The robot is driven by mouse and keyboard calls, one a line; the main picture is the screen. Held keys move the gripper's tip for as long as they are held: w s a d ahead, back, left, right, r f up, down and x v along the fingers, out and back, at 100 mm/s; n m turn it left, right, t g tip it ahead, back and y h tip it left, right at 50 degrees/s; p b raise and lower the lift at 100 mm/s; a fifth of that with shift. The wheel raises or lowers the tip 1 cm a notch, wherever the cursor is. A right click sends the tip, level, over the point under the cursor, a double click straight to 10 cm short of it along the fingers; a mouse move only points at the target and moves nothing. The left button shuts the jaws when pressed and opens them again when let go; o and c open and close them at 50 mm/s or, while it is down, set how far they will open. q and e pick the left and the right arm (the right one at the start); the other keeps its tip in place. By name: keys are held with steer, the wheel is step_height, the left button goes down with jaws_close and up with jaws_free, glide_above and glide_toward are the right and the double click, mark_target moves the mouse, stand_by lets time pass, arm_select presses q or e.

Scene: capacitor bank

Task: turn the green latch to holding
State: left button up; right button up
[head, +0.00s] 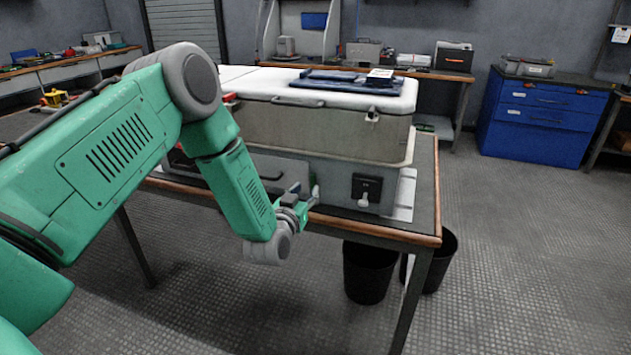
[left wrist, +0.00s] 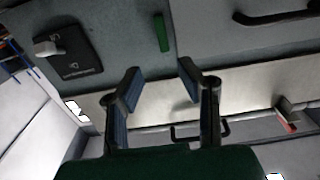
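The green latch (left wrist: 161,32) shows in the left wrist view as a short green bar on the grey front panel (left wrist: 215,30), above the gap between my fingers. My left gripper (left wrist: 161,80) is open, with its two dark pads apart and nothing between them. The latch is beyond the fingertips, and I see no contact. In the head view, my left gripper (head: 305,196) is close to the lower front of the cabinet (head: 320,128) and largely covers the latch area. My right gripper is in neither view.
A black switch plate with a light lever (head: 367,189) is right of the gripper; it also shows in the left wrist view (left wrist: 70,52). The cabinet stands on a wood-edged table (head: 425,200). Black bins (head: 368,272) stand below. A blue drawer cabinet (head: 540,118) is at back right.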

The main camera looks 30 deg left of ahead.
mark_target(312, 178)
arm_select(q)
steer(key=x, duration=0.3)
steer(key=shift+w+d, duration=0.15)
steer(key=shift+w, duration=0.1)
steer(key=w+a, duration=0.2)
steer(key=shift+w+a+f+b, duration=0.1)
steer(key=shift+w+f+b, duration=0.1)
steer(key=shift+w+b, duration=0.15)
steer(key=shift+w+a, duration=0.15)
steer(key=shift+a, duration=0.1)
steer(key=shift+d+r, duration=0.15)
steer(key=shift+d, duration=0.6)
jaws_close()
steer(key=shift+a, duration=0.4)
